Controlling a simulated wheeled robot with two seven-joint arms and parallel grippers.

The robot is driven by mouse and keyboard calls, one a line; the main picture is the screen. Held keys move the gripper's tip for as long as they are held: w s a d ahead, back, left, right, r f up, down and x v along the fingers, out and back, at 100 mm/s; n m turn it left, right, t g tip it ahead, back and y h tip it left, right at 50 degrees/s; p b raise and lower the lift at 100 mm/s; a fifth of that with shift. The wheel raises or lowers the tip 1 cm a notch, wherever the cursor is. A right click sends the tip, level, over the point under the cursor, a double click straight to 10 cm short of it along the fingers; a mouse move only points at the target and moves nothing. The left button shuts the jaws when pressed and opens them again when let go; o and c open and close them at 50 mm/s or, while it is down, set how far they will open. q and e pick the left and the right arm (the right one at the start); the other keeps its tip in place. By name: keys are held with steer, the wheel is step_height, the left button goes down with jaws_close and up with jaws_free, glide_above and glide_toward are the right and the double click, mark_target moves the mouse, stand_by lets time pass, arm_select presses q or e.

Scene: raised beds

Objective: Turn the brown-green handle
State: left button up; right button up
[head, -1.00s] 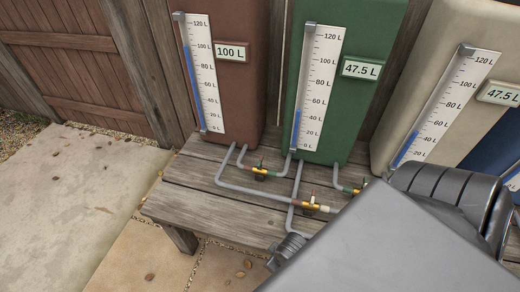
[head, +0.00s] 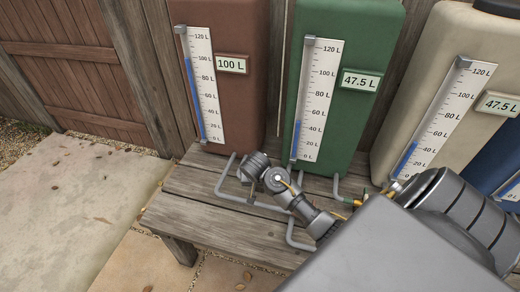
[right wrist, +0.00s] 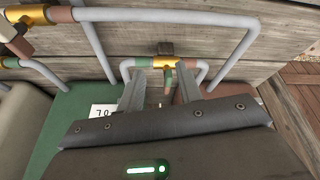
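The brown-green valve shows in the right wrist view. It has a brass body (right wrist: 164,62) between a green band and a brown band, and its small brown-green handle (right wrist: 167,80) points towards my gripper. My right gripper (right wrist: 160,92) is open, with one finger on each side of the handle; I cannot tell whether either touches it. In the head view my right gripper (head: 257,168) reaches down over the pipes in front of the brown tank (head: 250,100) and green tank (head: 360,115), hiding this valve. My left gripper is not in view.
Grey pipes (right wrist: 225,20) run across the wooden bench (head: 190,185). A second brass valve (right wrist: 30,18) sits to the left in the wrist view. A cream tank (head: 410,75) stands right of the green one. Paving at the left is clear.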

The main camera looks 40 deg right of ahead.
steer(key=w+d+r+m, duration=0.3)
steer(key=w+d, duration=0.2)
steer(key=w, duration=0.1)
steer(key=shift+h, duration=0.4)
steer(key=x, duration=0.5)
steer(key=b+x, duration=0.1)
steer(key=x, duration=0.4)
steer(key=shift+w+a+f, duration=0.1)
steer(key=shift+a+f, duration=0.05)
steer(key=shift+f, duration=0.1)
jaws_close()
